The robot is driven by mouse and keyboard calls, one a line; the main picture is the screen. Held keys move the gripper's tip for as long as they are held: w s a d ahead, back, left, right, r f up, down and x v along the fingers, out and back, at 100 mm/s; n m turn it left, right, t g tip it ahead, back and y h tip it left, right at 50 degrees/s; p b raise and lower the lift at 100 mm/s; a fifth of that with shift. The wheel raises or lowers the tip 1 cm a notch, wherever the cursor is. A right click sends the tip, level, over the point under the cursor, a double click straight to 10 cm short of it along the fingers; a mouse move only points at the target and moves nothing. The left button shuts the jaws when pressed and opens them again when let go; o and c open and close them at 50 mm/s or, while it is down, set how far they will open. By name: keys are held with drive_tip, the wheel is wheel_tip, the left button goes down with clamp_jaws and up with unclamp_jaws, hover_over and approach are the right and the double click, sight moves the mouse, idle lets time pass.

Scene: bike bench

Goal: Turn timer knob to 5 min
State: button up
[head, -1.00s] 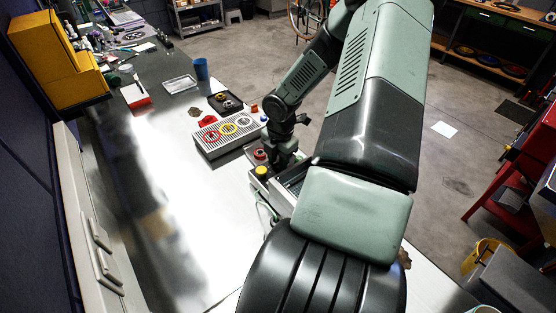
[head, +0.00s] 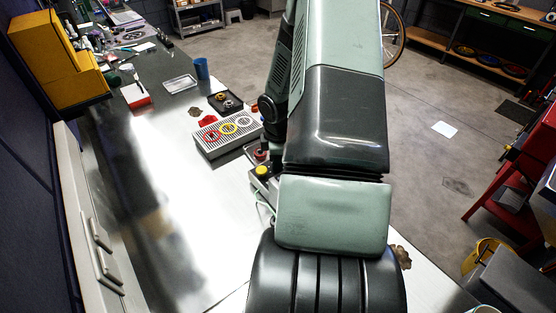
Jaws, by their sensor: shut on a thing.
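The device at the bench edge shows only as a sliver left of my arm, with a yellow round knob or button (head: 262,171) on its near part and a red round part (head: 260,154) behind it. I cannot tell which part is the timer knob, and no setting marks can be read. My arm covers most of the device. My gripper is hidden behind my own arm links, so its jaws and anything between them do not show.
A grey grated tray (head: 229,136) with red, yellow and pale rings lies just beyond the device. A black tray (head: 225,103), a blue cup (head: 201,69) and a metal tray (head: 180,84) stand farther back. The bench's middle (head: 165,190) is clear.

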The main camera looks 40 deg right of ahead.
drive_tip(key=m, duration=0.3)
drive_tip(key=shift+a+m, duration=0.1)
drive_tip(key=shift+m, duration=0.3)
drive_tip(key=shift+w+m, duration=0.1)
drive_tip(key=shift+m, duration=2.1)
